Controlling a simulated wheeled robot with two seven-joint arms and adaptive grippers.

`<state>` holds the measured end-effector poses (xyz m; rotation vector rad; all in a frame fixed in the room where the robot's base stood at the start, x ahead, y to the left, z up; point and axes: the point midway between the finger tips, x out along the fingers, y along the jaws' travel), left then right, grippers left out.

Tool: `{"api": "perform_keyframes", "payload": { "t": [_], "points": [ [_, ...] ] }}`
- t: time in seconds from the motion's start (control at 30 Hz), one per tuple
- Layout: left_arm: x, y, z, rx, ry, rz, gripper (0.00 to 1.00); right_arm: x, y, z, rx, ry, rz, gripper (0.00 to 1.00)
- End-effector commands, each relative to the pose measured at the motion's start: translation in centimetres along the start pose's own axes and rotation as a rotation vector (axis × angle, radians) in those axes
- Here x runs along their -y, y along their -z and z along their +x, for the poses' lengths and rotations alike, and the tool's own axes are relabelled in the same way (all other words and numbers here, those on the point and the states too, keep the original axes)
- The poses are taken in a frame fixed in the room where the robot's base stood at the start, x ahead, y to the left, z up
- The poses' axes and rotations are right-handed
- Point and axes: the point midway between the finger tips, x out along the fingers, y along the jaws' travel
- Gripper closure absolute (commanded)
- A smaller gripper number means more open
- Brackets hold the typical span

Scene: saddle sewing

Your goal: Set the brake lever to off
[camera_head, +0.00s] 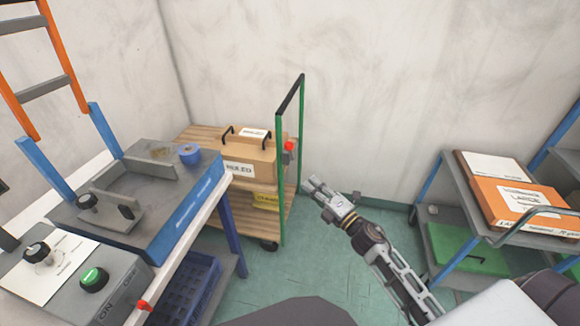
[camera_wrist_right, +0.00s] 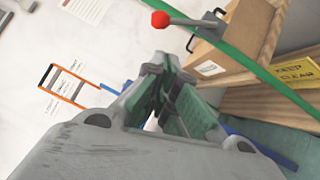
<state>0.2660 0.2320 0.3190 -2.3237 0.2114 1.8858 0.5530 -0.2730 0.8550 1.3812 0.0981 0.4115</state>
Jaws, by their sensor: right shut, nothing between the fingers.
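The brake lever with its red ball knob (camera_head: 289,145) is on the green upright post of a wooden cart (camera_head: 262,217). In the right wrist view the red knob (camera_wrist_right: 160,19) sits at the end of a short grey rod that runs to a bracket by the green bar (camera_wrist_right: 262,70). My right gripper (camera_head: 312,184) is shut and empty, to the right of the post and below the knob. In the right wrist view its fingertips (camera_wrist_right: 166,66) are apart from the knob, with no contact visible. My left gripper is not in view.
The cart carries cardboard boxes (camera_head: 258,165). A workbench (camera_head: 190,215) with a control box and green button (camera_head: 93,279) stands at left. A grey shelf cart (camera_head: 450,195) with an orange box stands at right. Floor between them is free.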

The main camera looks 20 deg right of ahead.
Motion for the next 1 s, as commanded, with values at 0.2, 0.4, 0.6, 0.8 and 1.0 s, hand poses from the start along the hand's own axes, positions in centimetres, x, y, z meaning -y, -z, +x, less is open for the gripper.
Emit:
{"api": "perform_keyframes", "payload": {
  "t": [0.2, 0.4, 0.6, 0.8, 1.0],
  "points": [
    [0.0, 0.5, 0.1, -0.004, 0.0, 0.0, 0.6, -0.3, 1.1, -0.8, -0.052, -0.019, -0.06, 1.0],
    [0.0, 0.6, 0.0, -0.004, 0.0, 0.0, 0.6, -0.4, 1.2, -0.8, -0.054, -0.02, -0.061, 1.0],
    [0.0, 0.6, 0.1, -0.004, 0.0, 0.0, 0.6, -0.4, 1.2, -0.7, -0.053, -0.02, -0.06, 1.0],
    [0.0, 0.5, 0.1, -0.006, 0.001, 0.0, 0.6, -0.5, 1.2, -0.2, -0.054, -0.02, -0.06, 1.0],
    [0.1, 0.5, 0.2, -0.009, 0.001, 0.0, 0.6, -0.5, 1.2, 1.1, -0.053, -0.02, -0.06, 1.0]
  ]
}}
